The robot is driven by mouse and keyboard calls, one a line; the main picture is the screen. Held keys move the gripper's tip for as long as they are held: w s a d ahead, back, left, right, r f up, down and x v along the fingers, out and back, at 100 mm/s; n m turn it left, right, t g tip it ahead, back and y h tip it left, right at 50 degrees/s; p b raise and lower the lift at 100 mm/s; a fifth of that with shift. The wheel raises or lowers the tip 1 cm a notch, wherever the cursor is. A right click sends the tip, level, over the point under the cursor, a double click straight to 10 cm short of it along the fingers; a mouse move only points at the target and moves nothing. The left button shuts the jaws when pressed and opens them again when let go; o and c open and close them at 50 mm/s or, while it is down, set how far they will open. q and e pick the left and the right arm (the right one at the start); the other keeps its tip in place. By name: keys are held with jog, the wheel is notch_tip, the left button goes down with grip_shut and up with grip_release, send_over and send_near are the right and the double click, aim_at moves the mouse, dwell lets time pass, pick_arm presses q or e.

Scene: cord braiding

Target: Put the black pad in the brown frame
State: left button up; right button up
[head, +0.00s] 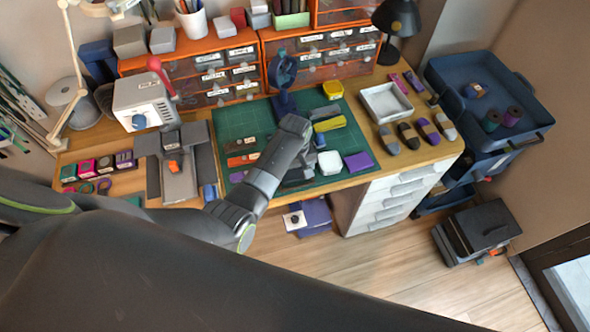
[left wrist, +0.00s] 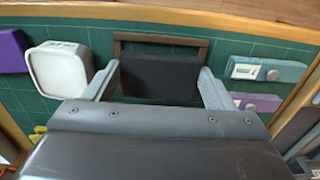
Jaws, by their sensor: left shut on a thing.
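The black pad (left wrist: 160,77) is between the two fingers of my left gripper (left wrist: 158,82) in the left wrist view, and the gripper is shut on it. The brown frame (left wrist: 160,39) lies on the green mat, with its far bar and upper sides showing past the pad. The pad overlaps the frame's opening in this view; I cannot tell whether it is above the frame or inside it. The frame's near side is hidden by the pad and gripper. In the head view my left arm hides the pad and frame, and the left gripper (head: 298,174) is partly covered. My right gripper is not seen.
The green mat (head: 232,119) covers the desk's middle. A white box (head: 329,163) and a purple block (head: 359,161) are close to the gripper. A blue stand (head: 284,82) rises behind. A white tray (head: 386,102) is at right. Teal and purple pieces flank the frame.

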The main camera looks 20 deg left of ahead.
aim_at(295, 174)
pick_arm(q)
jog(key=shift+f, duration=0.15)
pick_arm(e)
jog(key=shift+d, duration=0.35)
pick_arm(q)
jog(key=shift+f, duration=0.5)
jog(key=o, duration=1)
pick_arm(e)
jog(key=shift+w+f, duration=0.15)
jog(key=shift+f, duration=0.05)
pick_arm(q)
jog(key=shift+r, duration=0.15)
jog(key=shift+r, duration=0.35)
notch_tip(295, 174, up, 12)
jog(key=shift+r, duration=0.15)
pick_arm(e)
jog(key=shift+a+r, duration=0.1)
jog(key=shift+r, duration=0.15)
